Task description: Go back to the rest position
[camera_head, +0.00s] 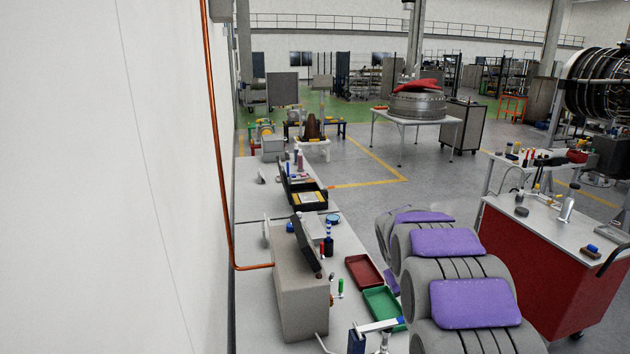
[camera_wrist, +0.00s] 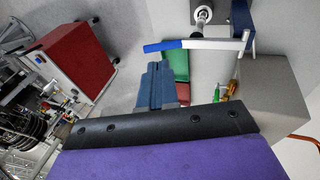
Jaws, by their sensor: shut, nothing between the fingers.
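My gripper (camera_wrist: 153,70) shows in the wrist view as blue-grey fingers beyond a black bolted plate and a purple pad of mine. The fingers are together with nothing between them. They stand in front of the bench and floor and overlap the trays in the picture; I cannot tell how far above them they are. In the head view my grey arm with purple pads fills the lower middle, and the gripper itself is not clearly visible there.
A bench (camera_head: 349,243) along the left wall holds a beige box (camera_head: 302,310), red tray (camera_head: 363,272), green tray (camera_head: 383,307) and a blue-and-silver handle (camera_wrist: 195,44). A red cabinet (camera_head: 535,275) stands at right. Grey floor (camera_head: 350,212) is open ahead.

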